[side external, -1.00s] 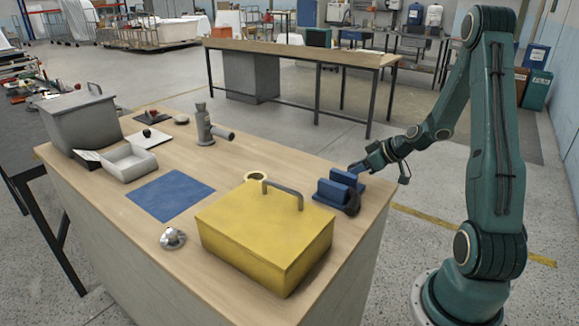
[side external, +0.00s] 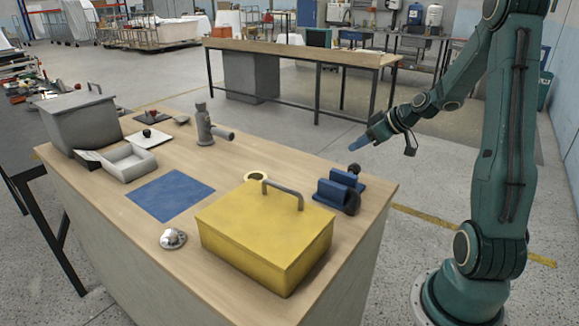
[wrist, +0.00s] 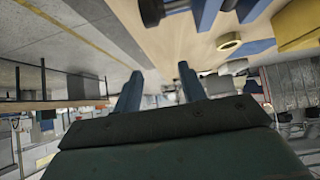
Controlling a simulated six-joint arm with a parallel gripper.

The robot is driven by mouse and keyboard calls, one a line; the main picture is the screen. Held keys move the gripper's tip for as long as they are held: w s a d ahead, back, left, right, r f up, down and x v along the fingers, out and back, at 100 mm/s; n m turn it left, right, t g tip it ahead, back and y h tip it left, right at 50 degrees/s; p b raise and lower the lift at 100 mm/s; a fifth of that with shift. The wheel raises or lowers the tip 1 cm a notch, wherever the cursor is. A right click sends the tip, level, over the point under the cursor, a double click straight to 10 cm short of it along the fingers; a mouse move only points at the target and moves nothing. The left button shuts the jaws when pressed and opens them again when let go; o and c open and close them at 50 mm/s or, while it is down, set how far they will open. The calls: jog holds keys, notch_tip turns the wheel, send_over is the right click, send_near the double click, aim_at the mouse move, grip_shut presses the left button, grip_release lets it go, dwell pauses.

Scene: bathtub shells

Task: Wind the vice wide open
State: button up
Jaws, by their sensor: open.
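The blue vice (side external: 336,191) stands on the right end of the wooden bench. Its two upright jaws are apart with a narrow gap between them. A round black knob (side external: 354,169) shows at its far side and a larger dark round part (side external: 351,204) at its near side. My gripper (side external: 358,144) is above and behind the vice, clear of it, with nothing seen in it. In the wrist view my two blue fingers (wrist: 158,84) are spread and empty. Part of the vice (wrist: 205,12) and a black knob (wrist: 151,12) show at the top edge there.
A yellow box (side external: 262,235) with a grey handle stands just left of the vice. A cream ring (side external: 256,176) lies behind it. A blue mat (side external: 170,195), a grey post fitting (side external: 206,127) and a white tray (side external: 129,163) are farther left. The air around my gripper is free.

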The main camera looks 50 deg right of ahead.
aim_at(355, 164)
notch_tip(355, 164, up, 12)
jog(key=shift+f, duration=0.2)
jog(key=shift+f, duration=0.1)
dwell(0.4)
jog(key=s+f+g, duration=0.4)
jog(key=f+g, duration=0.1)
jog(key=f, duration=0.1)
jog(key=shift+f, duration=0.4)
jog(key=shift+f, duration=0.1)
jog(key=x, duration=1.3)
jog(key=shift+w+f, duration=0.15)
jog(key=shift+c, duration=0.4)
